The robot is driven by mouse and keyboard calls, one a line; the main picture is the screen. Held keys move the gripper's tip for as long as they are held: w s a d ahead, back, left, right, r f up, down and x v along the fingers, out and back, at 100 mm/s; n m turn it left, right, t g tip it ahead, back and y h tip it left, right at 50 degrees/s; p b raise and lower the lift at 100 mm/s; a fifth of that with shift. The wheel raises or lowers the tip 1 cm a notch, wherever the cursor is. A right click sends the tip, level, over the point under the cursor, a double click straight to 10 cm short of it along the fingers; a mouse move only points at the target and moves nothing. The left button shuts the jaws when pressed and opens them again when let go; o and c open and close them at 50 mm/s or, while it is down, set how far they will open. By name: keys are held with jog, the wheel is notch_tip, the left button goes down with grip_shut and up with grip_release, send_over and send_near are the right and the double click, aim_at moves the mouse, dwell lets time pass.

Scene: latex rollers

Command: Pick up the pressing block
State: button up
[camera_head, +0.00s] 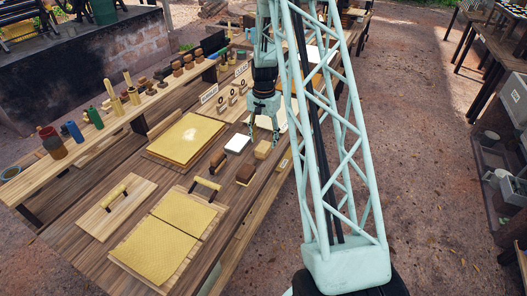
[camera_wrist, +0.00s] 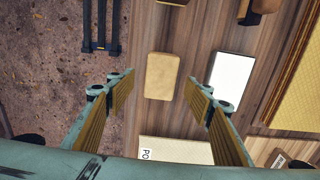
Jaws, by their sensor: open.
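A plain tan block, which I take for the pressing block (camera_head: 263,149), lies on the wooden workbench near its right edge. In the wrist view the tan block (camera_wrist: 162,76) shows as a rounded rectangle. My gripper (camera_head: 263,136) is over the bench close to this block, with its fingers pointing down. In the wrist view my gripper (camera_wrist: 160,82) is open and empty, one finger left and one right of the block's outline. I cannot tell the exact height of the fingertips above it.
A white block (camera_wrist: 232,80) lies just right of the tan block and also shows in the head view (camera_head: 238,143). A lettered card (camera_wrist: 180,150) is below. A yellow sheet (camera_head: 187,137) lies left. Bare bench separates them.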

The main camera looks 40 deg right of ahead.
aim_at(263, 146)
jog(key=shift+w+f, duration=0.1)
jog(key=shift+f, duration=2.25)
jog(key=shift+c, duration=0.5)
jog(key=c, duration=0.9)
jog(key=shift+r, duration=0.1)
jog(key=shift+r, duration=1.55)
jog(key=shift+a+r, duration=0.1)
jog(key=s+a, duration=0.2)
jog(key=s, duration=0.2)
jog(key=s+a+r+b, duration=0.1)
jog(key=s+a, duration=0.2)
jog(key=s, duration=0.2)
jog(key=s+a, duration=0.2)
jog(key=s, duration=0.3)
jog(key=shift+a+r, duration=0.25)
jog(key=shift+o, duration=0.6)
jog(key=shift+a, duration=0.1)
